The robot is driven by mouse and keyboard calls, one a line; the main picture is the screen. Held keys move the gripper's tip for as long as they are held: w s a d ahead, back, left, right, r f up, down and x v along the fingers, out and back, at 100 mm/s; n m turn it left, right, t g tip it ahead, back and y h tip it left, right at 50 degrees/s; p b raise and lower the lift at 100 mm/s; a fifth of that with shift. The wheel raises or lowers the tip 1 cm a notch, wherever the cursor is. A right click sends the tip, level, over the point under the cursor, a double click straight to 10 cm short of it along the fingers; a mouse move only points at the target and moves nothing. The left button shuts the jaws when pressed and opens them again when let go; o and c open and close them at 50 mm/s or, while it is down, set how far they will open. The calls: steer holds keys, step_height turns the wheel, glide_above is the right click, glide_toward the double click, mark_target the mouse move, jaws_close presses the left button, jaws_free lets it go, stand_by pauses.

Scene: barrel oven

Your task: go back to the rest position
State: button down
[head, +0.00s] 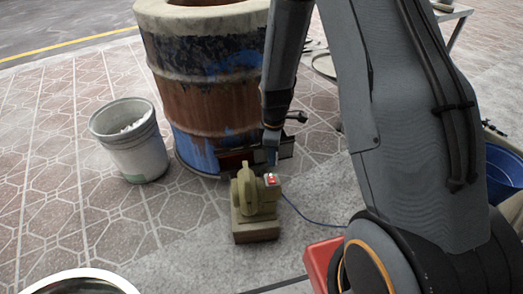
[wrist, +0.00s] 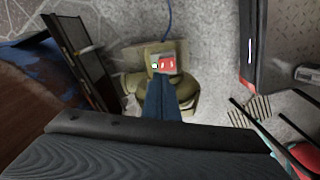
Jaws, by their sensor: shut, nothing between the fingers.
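My gripper (head: 271,160) points down in the head view, with its fingertips just above the small olive blower (head: 245,190). A red switch (head: 271,179) shows on top of the blower. In the wrist view, the narrow blue fingers of my gripper (wrist: 160,84) are together and empty. Their tips lie just below the red switch box (wrist: 166,65) in the picture. I cannot tell whether they touch it. The fingers hide part of the blower (wrist: 185,105).
The rusty blue barrel oven (head: 205,85) stands behind the blower, with a grey bucket (head: 135,150) to its left. A blue cable (head: 300,212) runs right from the blower. A red object (head: 320,260) is near my arm.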

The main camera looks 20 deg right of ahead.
steer(key=shift+a+r, duration=0.1)
steer(key=s+a+r+m, duration=0.2)
steer(key=s+a+r, duration=0.25)
steer(key=r, duration=0.35)
steer(key=s+a+r+m, duration=0.2)
steer(key=s+a+r, duration=0.3)
steer(key=r, duration=0.4)
steer(key=s+a+r+m, duration=0.25)
steer(key=s+r, duration=0.25)
steer(key=s, duration=0.3)
steer(key=s+a+r+m, duration=0.2)
steer(key=s+a+r, duration=0.1)
steer(key=s+r, duration=0.3)
steer(key=s+d+r+m+p, duration=0.1)
steer(key=d+r+m+p, duration=0.3)
steer(key=d+r+p, duration=1.1)
steer(key=r+p, duration=0.1)
steer(key=p, duration=0.7)
steer(key=shift+s+r+m+p, duration=0.15)
steer(key=shift+s+m+p, duration=0.2)
